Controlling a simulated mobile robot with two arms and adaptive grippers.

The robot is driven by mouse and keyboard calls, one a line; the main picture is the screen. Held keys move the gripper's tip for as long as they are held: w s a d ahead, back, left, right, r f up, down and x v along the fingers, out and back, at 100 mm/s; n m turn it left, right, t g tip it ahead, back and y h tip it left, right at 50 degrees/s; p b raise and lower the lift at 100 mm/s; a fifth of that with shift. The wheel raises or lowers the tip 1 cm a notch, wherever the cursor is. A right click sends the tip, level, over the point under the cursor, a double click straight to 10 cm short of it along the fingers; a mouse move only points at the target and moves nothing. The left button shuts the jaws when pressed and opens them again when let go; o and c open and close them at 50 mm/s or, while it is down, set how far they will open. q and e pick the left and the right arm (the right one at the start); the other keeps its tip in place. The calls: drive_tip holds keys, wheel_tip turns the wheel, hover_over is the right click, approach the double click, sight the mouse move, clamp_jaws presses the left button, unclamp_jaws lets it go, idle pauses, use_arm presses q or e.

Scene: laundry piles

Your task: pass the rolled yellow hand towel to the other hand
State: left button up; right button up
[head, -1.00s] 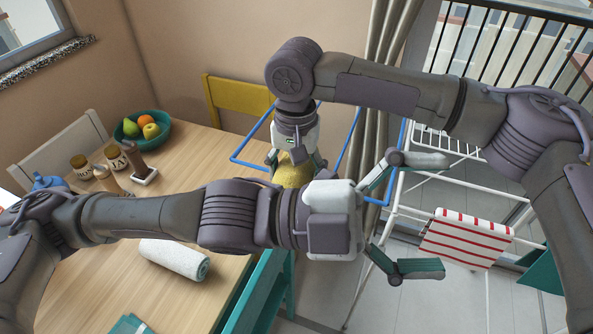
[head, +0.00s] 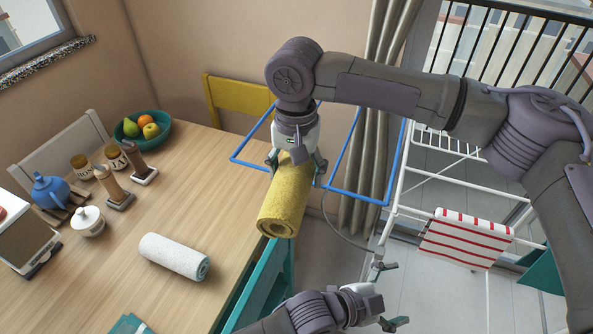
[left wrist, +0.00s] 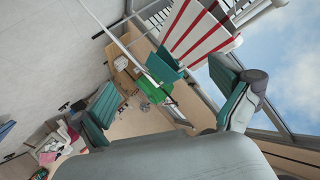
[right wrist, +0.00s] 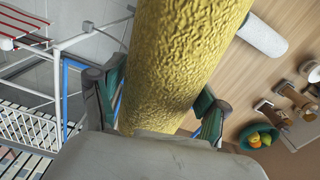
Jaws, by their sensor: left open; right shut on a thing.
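The rolled yellow hand towel (head: 287,200) hangs in the air by the table's right edge, its near end tilted down toward the camera. My right gripper (head: 298,162) comes from above and is shut on the towel's far end. In the right wrist view the towel (right wrist: 180,60) runs between the two fingers and fills the middle. My left gripper (head: 388,296) is low at the bottom of the head view, open and empty, right of and below the towel and apart from it. The left wrist view shows its two fingers (left wrist: 165,105) spread with nothing between them.
A white rolled towel (head: 172,256) lies on the wooden table (head: 130,285). A fruit bowl (head: 165,138), jars and a blue teapot (head: 52,190) stand at the back left. A teal chair (head: 262,290) is at the table's right edge. A drying rack with a striped cloth (head: 466,238) stands right.

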use_arm(q)
drive_tip(key=s+a+f+n+g+y, duration=0.15)
drive_tip(key=s+a+f, duration=0.3)
drive_tip(key=f, duration=0.55)
drive_tip(key=s+a+f+n+y, duration=0.35)
drive_tip(key=s+f, duration=0.25)
drive_tip(key=f, duration=0.5)
drive_tip(key=s+a+f+n+g+y, duration=0.15)
drive_tip(key=s+a+f, duration=0.3)
drive_tip(key=f, duration=0.55)
drive_tip(key=s+a+f+n+y, duration=0.2)
drive_tip(key=s+a+f+n, duration=0.1)
drive_tip(key=a, duration=0.7)
drive_tip(key=s+a+f+n+g+y, duration=0.1)
drive_tip(key=s+a+f+n, duration=0.3)
drive_tip(key=a, duration=0.6)
drive_tip(key=s+a+f+n+y, duration=0.3)
drive_tip(key=s+a+f, duration=0.2)
drive_tip(key=a, duration=0.5)
wheel_tip(320, 180, down, 2)
drive_tip(key=shift+s+f, duration=0.1)
drive_tip(key=shift+s, duration=0.2)
drive_tip(key=shift+a, duration=0.1)
